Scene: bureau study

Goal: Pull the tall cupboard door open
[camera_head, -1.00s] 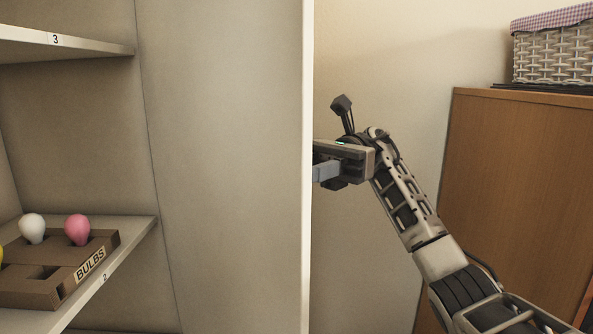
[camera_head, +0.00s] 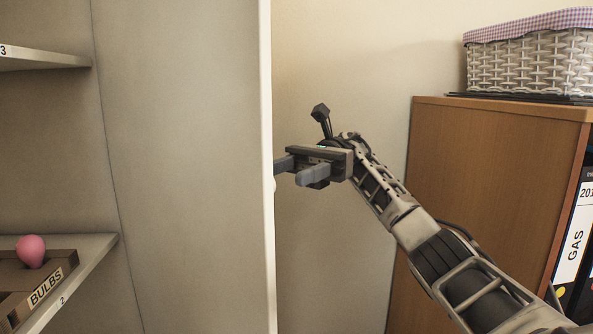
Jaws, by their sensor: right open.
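The tall cupboard door (camera_head: 185,165) stands open, a pale grey panel whose inner face is towards me. Its light free edge (camera_head: 266,165) runs vertically left of the picture's middle. The cupboard's inside shows at the left. My right gripper (camera_head: 290,172) is just right of that edge, on the door's outer side, with its two grey fingers apart and pointing left. Nothing shows between the fingers. The farther finger's tip is close to the edge; I cannot tell whether it touches. The door's outer face and most of any handle are hidden. My left gripper is not in view.
Inside the cupboard, a lower shelf (camera_head: 92,262) holds a brown BULBS box (camera_head: 22,300) with a pink bulb (camera_head: 31,251). A wooden cabinet (camera_head: 480,190) with a woven basket (camera_head: 530,62) on top stands at the right. Binders (camera_head: 575,245) show at its right.

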